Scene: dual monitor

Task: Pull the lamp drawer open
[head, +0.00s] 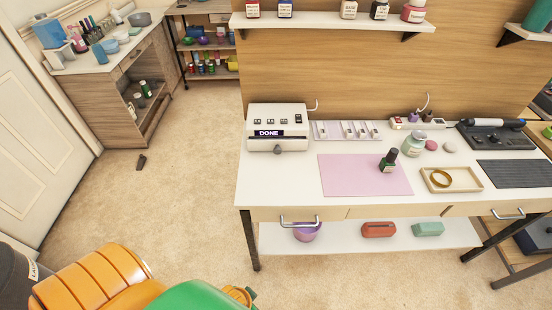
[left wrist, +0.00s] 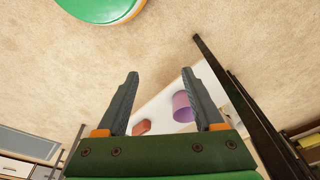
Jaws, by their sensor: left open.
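The white lamp box (head: 278,118) stands on the left end of the white desk, its small display reading DONE. A grey knob (head: 278,149) sits low on its front, and the drawer front there looks closed. No gripper touches the lamp. My left gripper (left wrist: 160,85) is open and empty in the left wrist view, over the floor with the desk's lower shelf beyond its fingers. The lamp does not show clearly in that view. In the head view my orange and green left arm is at the lower left, and its fingertips are out of sight. My right gripper is not in view.
A desk drawer with a metal handle (head: 300,221) is under the lamp, above a shelf with a purple bowl (head: 307,232) and a red case (head: 378,229). A pink mat (head: 362,178) and a dark bottle (head: 389,160) are right of the lamp.

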